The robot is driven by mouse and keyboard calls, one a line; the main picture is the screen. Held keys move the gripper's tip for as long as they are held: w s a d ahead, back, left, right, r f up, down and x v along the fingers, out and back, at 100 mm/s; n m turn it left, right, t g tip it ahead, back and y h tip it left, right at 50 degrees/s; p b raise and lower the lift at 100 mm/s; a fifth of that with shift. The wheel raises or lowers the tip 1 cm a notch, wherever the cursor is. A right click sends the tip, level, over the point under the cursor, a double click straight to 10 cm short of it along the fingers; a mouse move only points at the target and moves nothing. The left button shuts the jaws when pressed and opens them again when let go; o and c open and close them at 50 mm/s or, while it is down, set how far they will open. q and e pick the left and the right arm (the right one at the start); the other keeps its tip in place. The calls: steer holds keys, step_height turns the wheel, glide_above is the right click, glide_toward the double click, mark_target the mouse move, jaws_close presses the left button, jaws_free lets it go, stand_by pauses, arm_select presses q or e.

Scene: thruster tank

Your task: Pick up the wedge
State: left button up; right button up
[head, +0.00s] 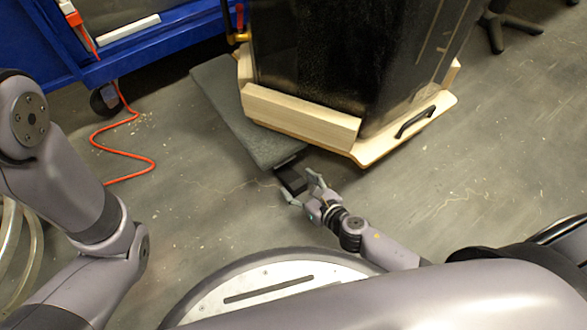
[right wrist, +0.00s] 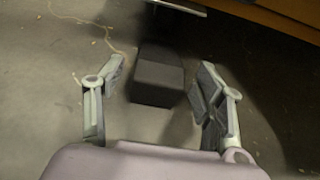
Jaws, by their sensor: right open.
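In the right wrist view the wedge (right wrist: 158,78) lies between and slightly beyond the two fingertips, with gaps on both sides. My right gripper (head: 301,190) is open and low over the floor, its fingers pointing at the wedge; it also shows in the right wrist view (right wrist: 158,88). It holds nothing. My left arm shows at the left, but its gripper is out of view.
A dark tank (head: 345,55) stands on a wooden base (head: 300,117) with a black handle (head: 415,121), just behind the wedge. A blue cart (head: 150,45) and a red cable (head: 125,160) are at left.

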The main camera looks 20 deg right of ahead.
steer(key=shift+w+a+f, duration=0.15)
steer(key=shift+w, duration=0.15)
steer(key=shift+s, duration=0.1)
steer(key=shift+c, duration=0.3)
steer(key=c, duration=1.2)
steer(key=shift+c, duration=0.5)
steer(key=shift+r, duration=0.2)
